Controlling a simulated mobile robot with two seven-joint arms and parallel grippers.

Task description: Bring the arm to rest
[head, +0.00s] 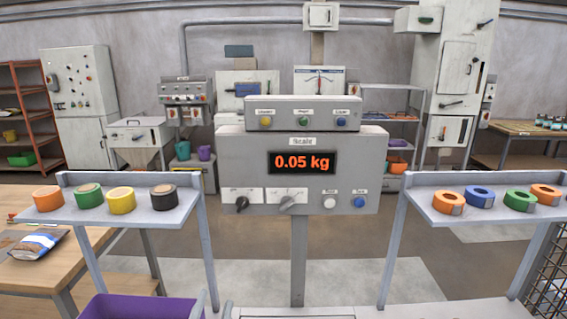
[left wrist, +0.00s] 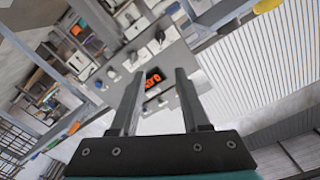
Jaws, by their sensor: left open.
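My left gripper (left wrist: 158,76) shows in the left wrist view. Its two dark fingers stand apart with nothing between them. The scale panel (head: 235,160) with its red display reading 0.05 kg (head: 303,162) is in the middle of the head view. The lit display (left wrist: 153,78) also shows beyond the fingers in the left wrist view, tilted and at a distance. I cannot make out either gripper for sure in the head view, and my right gripper is in neither view.
A left shelf (head: 190,203) holds several coloured rolls, and a right shelf (head: 425,205) holds several tape rolls. A purple bin (head: 135,306) is at the bottom left. A wooden table (head: 30,275) with a bag (head: 35,245) stands at the left. Open floor lies behind the scale.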

